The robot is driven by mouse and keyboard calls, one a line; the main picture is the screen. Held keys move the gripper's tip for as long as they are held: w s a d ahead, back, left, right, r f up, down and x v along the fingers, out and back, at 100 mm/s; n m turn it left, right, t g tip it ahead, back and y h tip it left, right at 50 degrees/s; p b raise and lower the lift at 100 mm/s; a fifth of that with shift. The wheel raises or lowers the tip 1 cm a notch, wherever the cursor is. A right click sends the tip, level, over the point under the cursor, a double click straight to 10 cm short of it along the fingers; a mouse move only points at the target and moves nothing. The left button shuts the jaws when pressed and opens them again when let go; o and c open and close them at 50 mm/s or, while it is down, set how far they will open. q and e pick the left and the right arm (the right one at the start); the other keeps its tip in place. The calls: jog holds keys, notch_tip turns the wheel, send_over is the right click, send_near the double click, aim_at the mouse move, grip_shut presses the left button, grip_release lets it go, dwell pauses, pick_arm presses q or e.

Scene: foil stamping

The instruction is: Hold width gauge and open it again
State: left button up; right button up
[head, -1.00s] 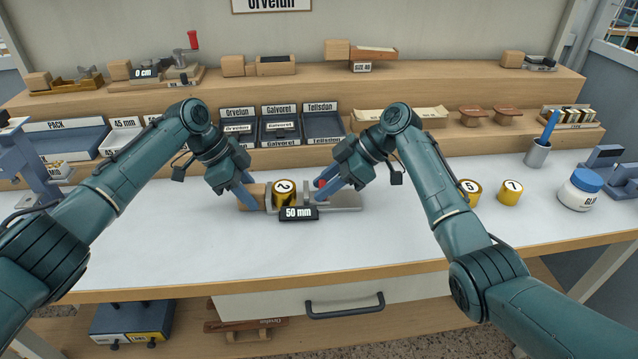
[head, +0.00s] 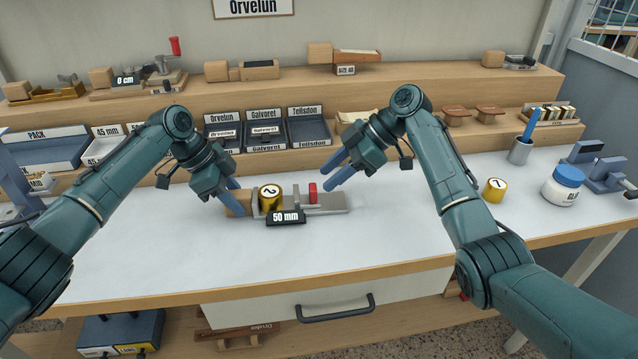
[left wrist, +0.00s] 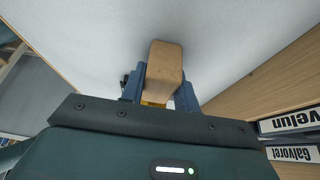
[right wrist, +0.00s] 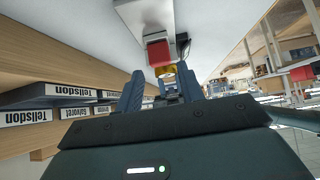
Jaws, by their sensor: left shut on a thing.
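The width gauge (head: 335,203) is a grey rail lying on the white table, with a wooden block (head: 238,202) at its left end, a red-topped slider (head: 313,192) and a black 50 mm label (head: 286,217). A yellow roll marked 2 (head: 270,198) stands at the gauge, between the block and the slider. My left gripper (head: 233,193) is shut on the wooden block, which shows between its fingers in the left wrist view (left wrist: 165,68). My right gripper (head: 331,176) is open and empty, up and to the right of the slider. The red top also shows beyond its fingers in the right wrist view (right wrist: 160,53).
Behind the gauge stand dark labelled trays (head: 310,132). To the right are a yellow roll marked 1 (head: 494,190), a cup with a blue stick (head: 520,151) and a glue jar (head: 563,187). The table front is clear.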

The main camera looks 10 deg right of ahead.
jog(key=v, duration=0.7)
pick_arm(q)
jog(key=o, duration=1.1)
jog(key=shift+c, duration=0.2)
jog(key=shift+r, duration=0.1)
